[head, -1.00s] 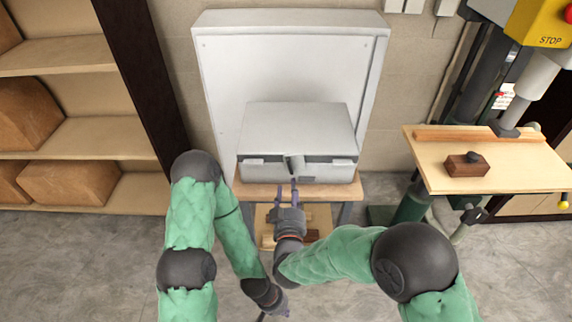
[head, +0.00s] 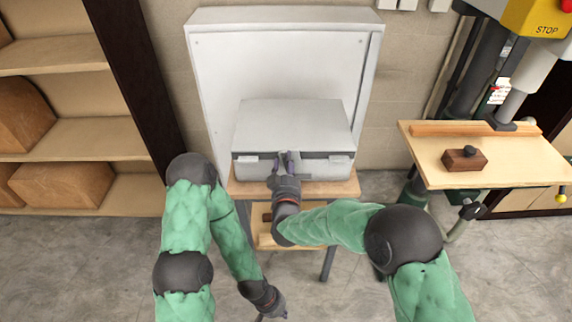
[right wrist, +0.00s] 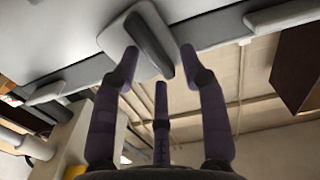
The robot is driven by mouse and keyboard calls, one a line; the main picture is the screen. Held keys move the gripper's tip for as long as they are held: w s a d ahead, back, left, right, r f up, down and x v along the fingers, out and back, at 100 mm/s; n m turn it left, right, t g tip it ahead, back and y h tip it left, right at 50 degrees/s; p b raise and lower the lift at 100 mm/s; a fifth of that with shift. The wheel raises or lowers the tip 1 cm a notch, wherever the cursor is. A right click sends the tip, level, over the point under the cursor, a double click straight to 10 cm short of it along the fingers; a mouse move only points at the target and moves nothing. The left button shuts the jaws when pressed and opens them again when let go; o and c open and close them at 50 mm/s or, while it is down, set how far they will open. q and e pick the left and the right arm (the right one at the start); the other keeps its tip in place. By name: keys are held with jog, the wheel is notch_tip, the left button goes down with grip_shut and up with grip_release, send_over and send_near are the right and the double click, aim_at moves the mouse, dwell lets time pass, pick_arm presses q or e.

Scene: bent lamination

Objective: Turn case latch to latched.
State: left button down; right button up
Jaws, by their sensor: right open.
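The grey case (head: 293,125) stands on a small wooden-topped table, its lid down and a dark seam along its front. In the right wrist view the case latch is a dark grey lever (right wrist: 148,42) on a pale plate (right wrist: 115,38), lying at a slant. My right gripper (head: 287,156) is at the middle of the case front and hides most of the latch in the head view. Its fingers (right wrist: 160,60) are open, with the lever between their tips; contact is unclear. My left gripper (head: 277,309) hangs low, away from the case; its jaws are unclear.
A pale cabinet or panel (head: 285,50) stands behind the case. The small table's top (head: 335,188) shows in front of it. A drill press with a wooden worktable (head: 500,165) stands right, and shelves with boxes (head: 65,185) left. Open floor lies around the small table.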

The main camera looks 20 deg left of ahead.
grip_shut()
jog(key=shift+n, duration=0.3)
jog(key=n, duration=0.1)
jog(key=n+p, duration=0.1)
jog(key=n, duration=0.1)
jog(key=shift+a+f, duration=0.15)
jog(key=shift+f, duration=0.25)
jog(key=n, duration=0.2)
jog(key=n+p, duration=0.1)
jog(key=n, duration=0.1)
jog(key=shift+f, duration=0.4)
jog(key=n, duration=0.1)
jog(key=f+n, duration=0.1)
jog(key=n, duration=0.1)
jog(key=shift+n+p, duration=0.3)
jog(key=shift+d+f+n+p, duration=0.2)
jog(key=shift+d+n, duration=0.05)
jog(key=shift+n, duration=0.85)
jog(key=shift+d+f+n+p, duration=0.2)
jog(key=shift+n, duration=0.9)
jog(key=shift+w, duration=0.1)
